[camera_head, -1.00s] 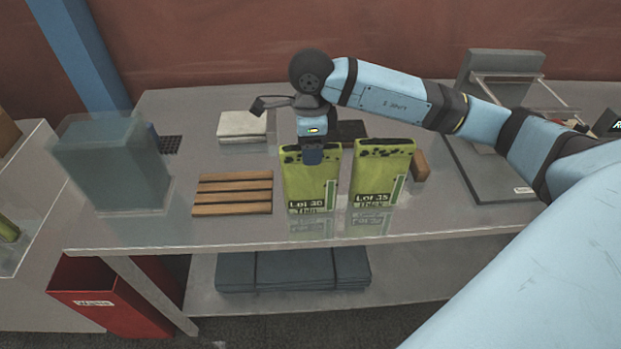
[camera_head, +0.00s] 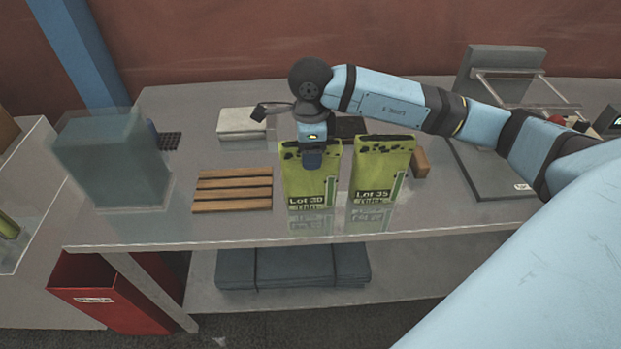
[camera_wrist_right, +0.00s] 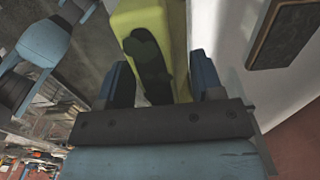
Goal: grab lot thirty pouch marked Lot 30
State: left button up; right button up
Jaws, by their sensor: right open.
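The Lot 30 pouch (camera_head: 309,182) is green-yellow with dark patches and a black label, upright on the table. A similar pouch marked Lot 35 (camera_head: 381,170) stands just to its right. My right gripper (camera_head: 311,160) is at the upper part of the Lot 30 pouch, pointing down and covering part of its top. In the right wrist view, the open fingers of the right gripper (camera_wrist_right: 160,82) lie on both sides of the pouch's top (camera_wrist_right: 150,50). Whether they touch it cannot be told. My left gripper is not in view.
Wooden slats (camera_head: 232,190) lie left of the pouches. A clear bluish box (camera_head: 108,165) stands at the table's left. A small brown block (camera_head: 421,163) sits close to the Lot 35 pouch. A red waste bin (camera_head: 115,300) stands below. A grey machine (camera_head: 495,70) is at the back right.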

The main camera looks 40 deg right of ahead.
jog(key=shift+f, duration=0.1)
dwell(0.3)
grip_shut()
